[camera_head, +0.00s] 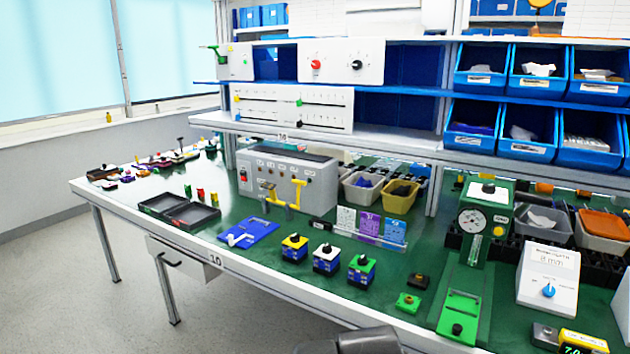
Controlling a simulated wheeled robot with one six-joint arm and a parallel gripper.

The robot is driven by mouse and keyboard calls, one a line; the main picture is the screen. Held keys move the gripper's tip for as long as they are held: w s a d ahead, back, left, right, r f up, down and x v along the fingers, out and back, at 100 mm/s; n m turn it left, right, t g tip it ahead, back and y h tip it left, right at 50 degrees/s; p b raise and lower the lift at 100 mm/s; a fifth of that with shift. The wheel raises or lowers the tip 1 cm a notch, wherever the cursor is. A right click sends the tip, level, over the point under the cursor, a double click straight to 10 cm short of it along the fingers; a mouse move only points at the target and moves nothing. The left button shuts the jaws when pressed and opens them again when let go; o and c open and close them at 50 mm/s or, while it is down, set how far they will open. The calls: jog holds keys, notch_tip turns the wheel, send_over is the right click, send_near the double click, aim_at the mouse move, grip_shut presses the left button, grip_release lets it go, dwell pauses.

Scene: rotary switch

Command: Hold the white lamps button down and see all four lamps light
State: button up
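I cannot single out a white lamps button or four lamps for certain at this size. A grey control box (318,184) stands at the back left of the green bench top, with a row of small marks along its upper front and yellow levers (295,193) in front. A small box with a white top and dark knob (327,259) stands between a yellow-topped one (295,247) and a green-topped one (362,271). No gripper fingers show; a dark grey shape, perhaps part of my arm, enters at the bottom edge.
Black trays (190,217) and a blue plate (248,234) lie left of the small boxes. A green gauge stand (487,222) and a white box with a blue knob (549,275) stand at the right. Shelves with blue bins (528,148) rise behind.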

grip_shut()
dwell(1.4)
jog(key=w+a+r+n+t+y+p, duration=0.15)
jog(key=w+a, duration=0.25)
jog(key=w, duration=0.6)
jog(key=w+a+n+t+p, duration=0.2)
jog(key=w+a+n+t, duration=0.1)
jog(key=w, duration=0.7)
jog(key=w+a+f+n+t+y+p, duration=0.1)
jog(key=w+a+n+y, duration=0.4)
jog(key=w+a, duration=0.7)
jog(key=a+t+p, duration=0.1)
jog(key=a, duration=0.3)
jog(key=shift+f+p, duration=0.35)
jog(key=shift+f, duration=0.05)
jog(key=shift+w+a+t, duration=0.1)
jog(key=shift+w+t, duration=0.05)
jog(key=shift+t, duration=0.1)
